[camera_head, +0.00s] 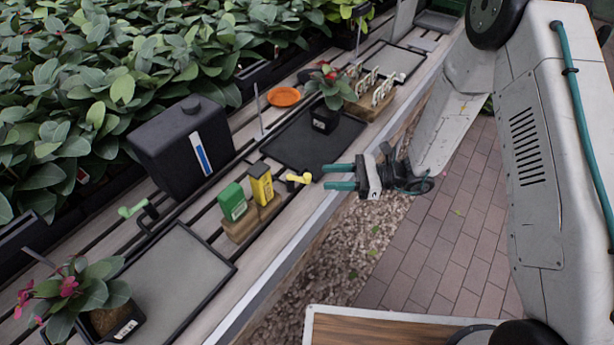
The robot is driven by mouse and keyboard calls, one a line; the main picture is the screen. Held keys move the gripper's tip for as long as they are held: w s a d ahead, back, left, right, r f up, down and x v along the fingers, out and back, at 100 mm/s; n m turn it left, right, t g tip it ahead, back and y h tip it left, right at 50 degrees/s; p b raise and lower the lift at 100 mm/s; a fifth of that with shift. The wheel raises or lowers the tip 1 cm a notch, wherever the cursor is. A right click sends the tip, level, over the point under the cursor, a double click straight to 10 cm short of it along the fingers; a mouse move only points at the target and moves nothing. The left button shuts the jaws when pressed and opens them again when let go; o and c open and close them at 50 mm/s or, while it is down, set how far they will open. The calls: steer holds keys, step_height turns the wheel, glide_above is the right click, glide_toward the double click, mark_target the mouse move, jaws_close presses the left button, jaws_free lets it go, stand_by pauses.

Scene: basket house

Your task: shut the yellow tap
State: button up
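The yellow tap (298,178) is a small lever at the front edge of the bench, just right of a yellow box. My gripper (325,177) has two teal fingers, held apart and pointing left toward the tap. Nothing shows between the fingers. The tap's handle lies a short way left of the fingertips, roughly in line with the gap; I cannot tell whether they touch or differ in height. The tap's base is not clearly visible.
A green box (233,201) and yellow box (261,183) stand on a wooden block close left. A green tap (132,210), black canister (184,146), black tray (305,150), potted plant (323,119) and orange dish (284,96) share the bench. Gravel (347,240) lies below.

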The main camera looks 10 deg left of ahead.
mark_target(307, 175)
steer(key=a, duration=0.4)
steer(key=s+a, duration=0.1)
steer(key=a, duration=0.1)
steer(key=shift+a, duration=0.4)
jaws_close()
